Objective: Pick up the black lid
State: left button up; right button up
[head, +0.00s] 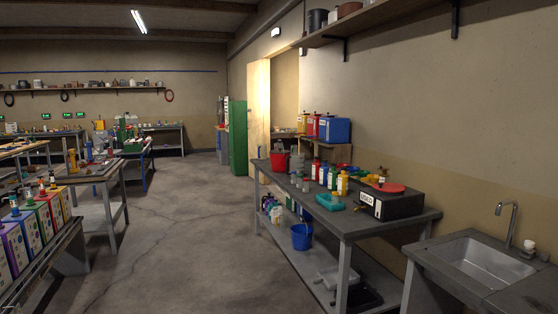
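I cannot make out a black lid for certain in the head view. A black box (400,206) with a white label stands on the right end of the grey workbench (350,222), and a red round piece (386,187) lies on top of it. A flat black item (366,298) lies on the bench's lower shelf, partly hidden by a bench leg; I cannot tell what it is. Neither of my grippers is in view.
A sink (485,260) is at the right. Several bottles, a red bucket (279,159) and a teal tray (329,202) stand on the workbench. A blue bucket (301,237) is below. Colourful containers (42,219) line the left. The floor (190,230) between is clear.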

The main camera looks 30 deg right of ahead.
aim_at(278, 162)
jog(key=i+l+z, duration=0.15)
jog(key=i+z, duration=0.3)
jog(key=i, duration=1.55)
jog(key=i+j, duration=0.1)
jog(key=i, duration=2.65)
